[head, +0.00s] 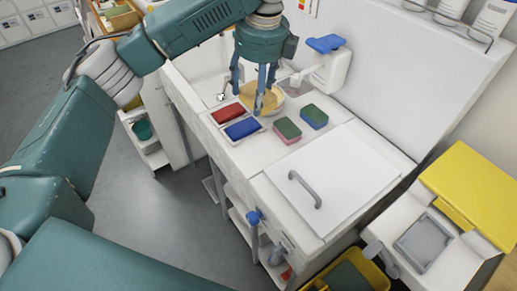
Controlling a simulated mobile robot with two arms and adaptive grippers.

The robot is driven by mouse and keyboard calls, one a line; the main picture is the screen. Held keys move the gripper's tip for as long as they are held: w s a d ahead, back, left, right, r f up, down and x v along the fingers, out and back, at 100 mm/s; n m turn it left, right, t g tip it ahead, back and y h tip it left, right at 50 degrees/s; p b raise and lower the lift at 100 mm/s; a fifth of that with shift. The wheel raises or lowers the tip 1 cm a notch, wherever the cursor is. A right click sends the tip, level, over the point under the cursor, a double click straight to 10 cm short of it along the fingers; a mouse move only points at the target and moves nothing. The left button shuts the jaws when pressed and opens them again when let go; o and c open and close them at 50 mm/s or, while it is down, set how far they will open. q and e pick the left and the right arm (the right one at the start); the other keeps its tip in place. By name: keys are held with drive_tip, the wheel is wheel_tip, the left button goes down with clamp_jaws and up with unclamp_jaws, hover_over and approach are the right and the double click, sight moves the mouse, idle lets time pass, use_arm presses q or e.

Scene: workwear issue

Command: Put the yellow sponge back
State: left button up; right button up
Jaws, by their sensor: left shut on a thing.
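My left gripper (256,97) points down over the far left part of the white counter. It is shut on a yellow thing (269,100), which I take to be the yellow sponge; the fingers partly hide it. Whether it touches the surface below is unclear. A red sponge (228,113) and a blue sponge (243,129) lie in shallow white trays just in front of the gripper. A green-topped sponge with a pink base (287,129) and a green-topped sponge with a blue base (314,116) lie to the right. My right gripper is not in view.
A white dispenser with a blue lever (326,44) stands behind the gripper. A white lid with a grey handle (335,180) covers the counter's near right part. A yellow-lidded bin (470,185) is at the right. Grey floor (185,225) is open at left.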

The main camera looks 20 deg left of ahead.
use_arm(q)
drive_tip(key=shift+w+r+m, duration=0.1)
drive_tip(key=shift+w+m, duration=0.1)
drive_tip(key=shift+m, duration=0.1)
drive_tip(key=shift+f, duration=0.3)
wheel_tip(320, 180, down, 15)
drive_tip(key=shift+p, duration=1.25)
wheel_tip(320, 180, down, 4)
drive_tip(key=shift+f+p, duration=0.1)
drive_tip(key=shift+p, duration=0.45)
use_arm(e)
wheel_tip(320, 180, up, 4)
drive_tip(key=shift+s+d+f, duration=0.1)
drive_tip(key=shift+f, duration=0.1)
use_arm(q)
drive_tip(key=shift+f, duration=0.1)
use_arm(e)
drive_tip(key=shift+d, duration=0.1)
use_arm(q)
drive_tip(key=o, duration=1.1)
drive_tip(key=shift+f, duration=0.1)
drive_tip(key=shift+w, duration=0.1)
